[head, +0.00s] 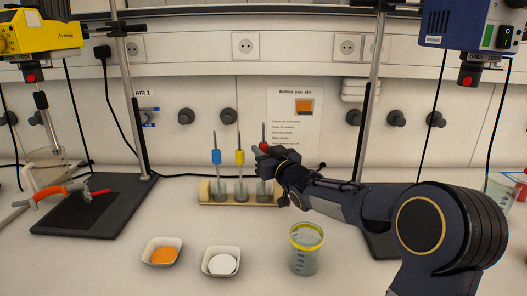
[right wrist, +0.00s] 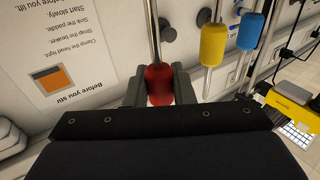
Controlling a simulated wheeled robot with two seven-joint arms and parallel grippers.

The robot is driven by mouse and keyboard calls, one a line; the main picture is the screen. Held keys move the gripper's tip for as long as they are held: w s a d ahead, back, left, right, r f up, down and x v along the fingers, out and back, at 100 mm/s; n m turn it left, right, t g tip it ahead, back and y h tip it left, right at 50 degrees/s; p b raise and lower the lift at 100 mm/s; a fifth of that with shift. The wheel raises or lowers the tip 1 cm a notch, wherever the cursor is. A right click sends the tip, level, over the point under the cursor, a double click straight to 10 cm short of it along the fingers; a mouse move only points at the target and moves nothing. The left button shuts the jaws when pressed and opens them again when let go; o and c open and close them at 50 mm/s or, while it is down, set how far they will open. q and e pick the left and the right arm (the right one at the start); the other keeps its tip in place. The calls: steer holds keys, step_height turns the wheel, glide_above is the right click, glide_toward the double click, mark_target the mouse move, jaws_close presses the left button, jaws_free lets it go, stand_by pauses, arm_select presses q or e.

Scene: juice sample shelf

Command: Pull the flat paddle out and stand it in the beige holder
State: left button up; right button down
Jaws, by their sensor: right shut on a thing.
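A beige holder (head: 212,197) stands at the back of the bench. Three upright stirring tools with thin metal shafts are at it, with a blue grip (head: 216,157), a yellow grip (head: 240,157) and a red grip (head: 264,145). Their lower ends show as grey shapes at the holder; which one is the flat paddle I cannot tell. My right gripper (head: 266,152) is shut on the red grip, which also shows between its fingers in the right wrist view (right wrist: 159,84). The red-gripped tool looks upright, its lower end at the holder's right place. My left gripper is out of view.
A yellow stirrer motor (head: 40,35) hangs at left over a beaker (head: 45,168), a blue one (head: 455,25) at right. Two white dishes, one with orange powder (head: 163,253), and a yellow-rimmed beaker (head: 305,258) stand in front. An orange clamp (head: 50,192) is at left.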

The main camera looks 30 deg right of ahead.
steer(key=shift+f+b, duration=0.85)
steer(key=shift+f, duration=0.1)
steer(key=c, duration=1.1)
jaws_free()
steer(key=shift+c, duration=0.2)
